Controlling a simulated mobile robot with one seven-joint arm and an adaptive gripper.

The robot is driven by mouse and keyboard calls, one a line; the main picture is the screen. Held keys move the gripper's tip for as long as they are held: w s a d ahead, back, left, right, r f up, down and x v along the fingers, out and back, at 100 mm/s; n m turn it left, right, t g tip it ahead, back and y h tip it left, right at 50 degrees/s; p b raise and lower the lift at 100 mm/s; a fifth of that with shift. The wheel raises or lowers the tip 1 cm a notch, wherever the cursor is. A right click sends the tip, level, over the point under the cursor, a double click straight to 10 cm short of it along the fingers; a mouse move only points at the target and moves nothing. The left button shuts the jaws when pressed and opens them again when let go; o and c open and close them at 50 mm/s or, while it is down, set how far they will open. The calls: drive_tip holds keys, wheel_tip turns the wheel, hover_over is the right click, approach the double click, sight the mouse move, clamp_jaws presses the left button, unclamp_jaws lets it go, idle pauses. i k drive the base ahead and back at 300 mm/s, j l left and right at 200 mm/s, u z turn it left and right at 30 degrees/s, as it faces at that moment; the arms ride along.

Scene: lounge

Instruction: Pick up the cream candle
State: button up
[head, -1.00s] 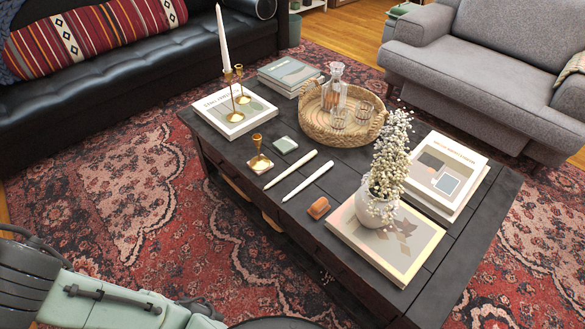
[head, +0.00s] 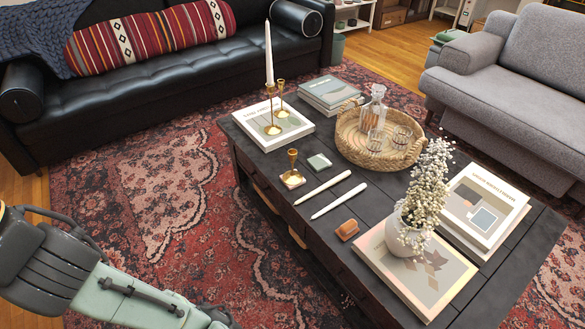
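Two slim taper candles lie side by side on the dark coffee table (head: 290,225). The one nearer the brass holders looks cream (head: 322,187); the other looks whiter (head: 339,201). A third, white candle (head: 268,54) stands upright in a tall brass holder on a book. My arm shows at the lower left, over the rug and apart from the table. My gripper is not visible in the head view.
A short brass holder (head: 292,168), a green coaster (head: 319,162) and a brown block (head: 348,230) are near the candles. A white vase (head: 403,239) with flowers, a wicker tray (head: 378,160) with glassware and books occupy the table. Sofas stand behind; rug lies at left.

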sight(342, 177)
drive_tip(key=i+j+z, duration=0.3)
drive_tip(key=i, duration=0.3)
drive_tip(key=i+j+z, duration=0.3)
drive_tip(key=i, duration=0.25)
drive_tip(key=j, duration=0.1)
